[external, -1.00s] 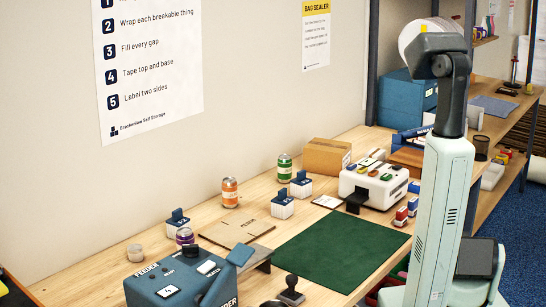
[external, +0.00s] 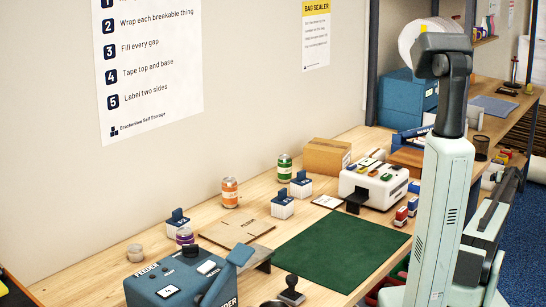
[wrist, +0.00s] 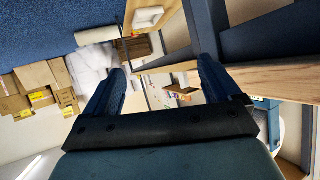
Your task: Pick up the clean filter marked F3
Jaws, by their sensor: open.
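Several small white blocks with blue tops stand on the wooden bench in the external view. They look like the filters: one at the back (external: 301,188), one just in front of it (external: 282,209), and one further left (external: 177,225). Their marks are too small to read surely, so I cannot tell which is F3. My gripper (wrist: 161,65) shows in the wrist view with its two blue fingers wide apart and nothing between them. It points away from the filters, and none shows clearly there. In the external view only my arm shows, at the right; the gripper is out of sight.
A green mat (external: 318,250) lies clear mid-bench. A white machine (external: 374,185) and a carton (external: 327,156) stand behind it. An orange can (external: 229,193), a green can (external: 284,167) and a blue feeder (external: 180,283) are near the filters. Cartons (wrist: 40,85) show in the wrist view.

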